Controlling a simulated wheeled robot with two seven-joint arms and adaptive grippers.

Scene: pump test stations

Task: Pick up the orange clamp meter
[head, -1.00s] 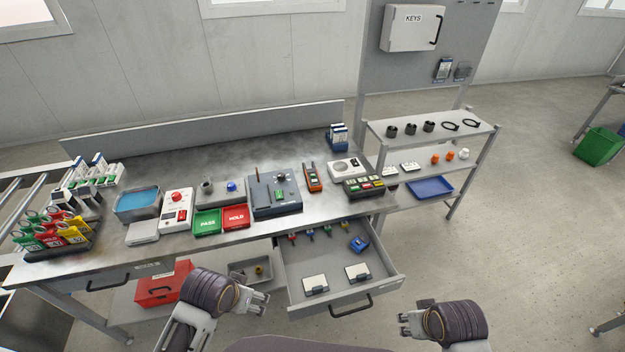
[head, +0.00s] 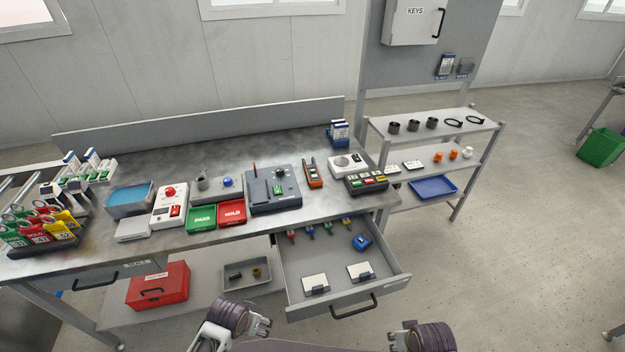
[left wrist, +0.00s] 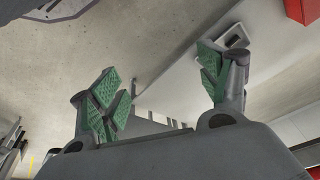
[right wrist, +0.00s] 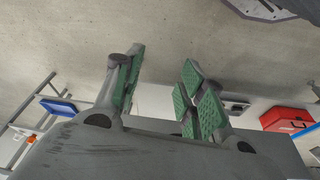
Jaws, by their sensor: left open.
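The orange clamp meter (head: 313,172) stands on the bench top in the head view, right of the grey test unit. Nothing touches it. My left gripper (head: 262,328) is at the bottom of the head view, low in front of the open drawer and well away from the meter. In the left wrist view its green-padded fingers (left wrist: 160,88) are apart with nothing between them. Neither wrist view shows the meter.
The grey test unit (head: 273,202) stands left of the meter. A white device (head: 347,166) and a dark button box (head: 366,183) stand to its right. The open drawer (head: 335,300) juts out below the bench front. Green and red trays (head: 232,213) lie further left.

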